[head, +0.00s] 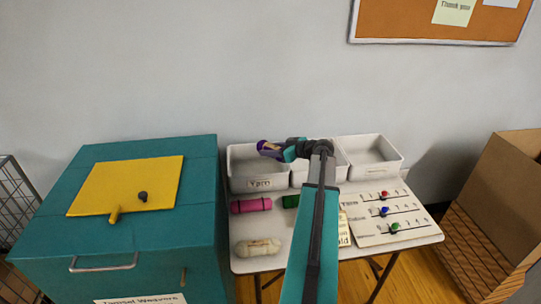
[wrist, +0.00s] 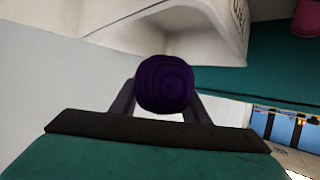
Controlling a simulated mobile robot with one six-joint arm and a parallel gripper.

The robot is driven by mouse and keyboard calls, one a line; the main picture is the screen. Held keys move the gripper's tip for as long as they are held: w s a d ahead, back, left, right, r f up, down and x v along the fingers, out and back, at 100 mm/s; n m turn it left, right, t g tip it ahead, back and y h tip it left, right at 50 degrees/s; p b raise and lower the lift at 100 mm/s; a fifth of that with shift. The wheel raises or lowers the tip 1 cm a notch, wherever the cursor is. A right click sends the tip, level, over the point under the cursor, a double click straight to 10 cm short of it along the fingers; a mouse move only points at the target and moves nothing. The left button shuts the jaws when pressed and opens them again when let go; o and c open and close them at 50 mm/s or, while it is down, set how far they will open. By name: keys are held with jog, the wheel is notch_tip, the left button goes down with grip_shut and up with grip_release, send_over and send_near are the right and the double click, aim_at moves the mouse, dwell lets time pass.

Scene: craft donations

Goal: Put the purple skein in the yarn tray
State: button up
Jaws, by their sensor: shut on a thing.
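The purple skein (wrist: 165,84) is held end-on between the two fingers of my gripper (wrist: 160,102) in the wrist view. In the head view the skein (head: 262,146) shows as a small purple end at the tip of my gripper (head: 270,150). The white yarn tray (head: 240,172), labelled "Yarn", stands at the table's back left. My gripper is shut on the skein over the tray's back right part in the head view. I cannot tell the exact height above it. The inside of the tray that shows looks empty.
A magenta skein (head: 251,205), a green item (head: 291,201) and a cream skein (head: 258,247) lie in front of the trays. A right tray (head: 370,172) looks empty; my arm partly hides the middle one. A slider board (head: 385,237) lies right. A teal chest (head: 150,235) stands left.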

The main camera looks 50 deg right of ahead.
jog(key=shift+w+d, duration=0.25)
jog(key=shift+w, duration=0.2)
jog(key=shift+s+f+p, duration=0.1)
jog(key=shift+f+p, duration=0.75)
jog(key=shift+f, duration=0.95)
jog(key=shift+f, duration=0.1)
jog(key=o, duration=1)
jog(key=shift+b+v, duration=1.5)
jog(key=shift+v, duration=4.55)
